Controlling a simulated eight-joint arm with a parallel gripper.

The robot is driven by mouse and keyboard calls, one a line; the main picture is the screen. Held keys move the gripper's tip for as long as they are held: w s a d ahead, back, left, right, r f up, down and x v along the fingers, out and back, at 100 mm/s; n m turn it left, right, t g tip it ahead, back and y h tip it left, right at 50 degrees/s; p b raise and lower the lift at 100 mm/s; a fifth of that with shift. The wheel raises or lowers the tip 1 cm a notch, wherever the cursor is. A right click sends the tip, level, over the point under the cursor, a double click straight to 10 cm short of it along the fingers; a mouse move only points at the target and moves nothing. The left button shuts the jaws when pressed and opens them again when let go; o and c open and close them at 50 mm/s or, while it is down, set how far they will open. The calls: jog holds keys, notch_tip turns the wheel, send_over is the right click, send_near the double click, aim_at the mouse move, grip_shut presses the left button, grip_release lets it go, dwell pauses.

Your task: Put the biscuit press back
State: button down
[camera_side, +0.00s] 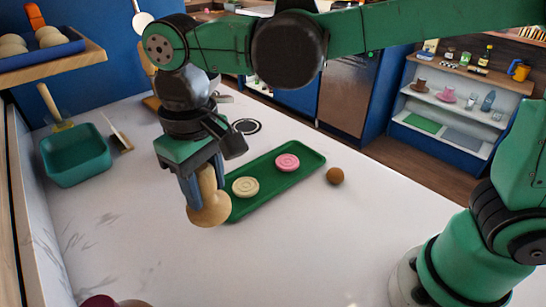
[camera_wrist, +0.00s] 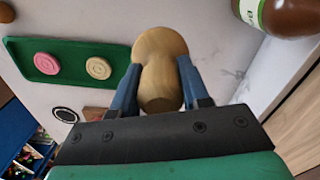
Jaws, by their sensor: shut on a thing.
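The biscuit press (camera_side: 209,209) is a pale wooden piece with a rounded, wide end and a narrower handle. My gripper (camera_side: 204,188) points down and is shut on its handle, with the wide end below the fingers. In the wrist view the press (camera_wrist: 160,47) sits between the two blue fingers (camera_wrist: 159,72). It is at the near left end of the green tray; I cannot tell whether it touches the counter. A black ring mark (camera_side: 246,127) lies on the counter behind the tray, and it also shows in the wrist view (camera_wrist: 66,114), with nothing standing on it.
The green tray (camera_side: 267,184) holds a cream biscuit (camera_side: 245,187) and a pink biscuit (camera_side: 288,162). A brown ball (camera_side: 335,176) lies right of it. A teal bin (camera_side: 76,160) stands left. A brown jar (camera_wrist: 285,14) shows in the wrist view.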

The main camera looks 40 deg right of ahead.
notch_tip(320, 180, down, 12)
jog(key=shift+f, duration=0.1)
dwell(0.4)
jog(key=shift+f, duration=0.1)
jog(key=shift+c, duration=2.1)
grip_release()
notch_tip(320, 180, up, 12)
jog(key=shift+f, duration=0.1)
jog(key=shift+d+r, duration=0.15)
jog(key=shift+r, duration=0.1)
jog(key=s+d+m+t, duration=0.1)
jog(key=d+t, duration=0.2)
jog(key=d, duration=0.6)
jog(key=s+d+f+m+t, duration=0.1)
jog(key=d+t, duration=0.3)
jog(key=d, duration=0.5)
jog(key=shift+s+d+m, duration=0.15)
jog(key=shift+s+m, duration=0.15)
jog(key=shift+m, duration=0.2)
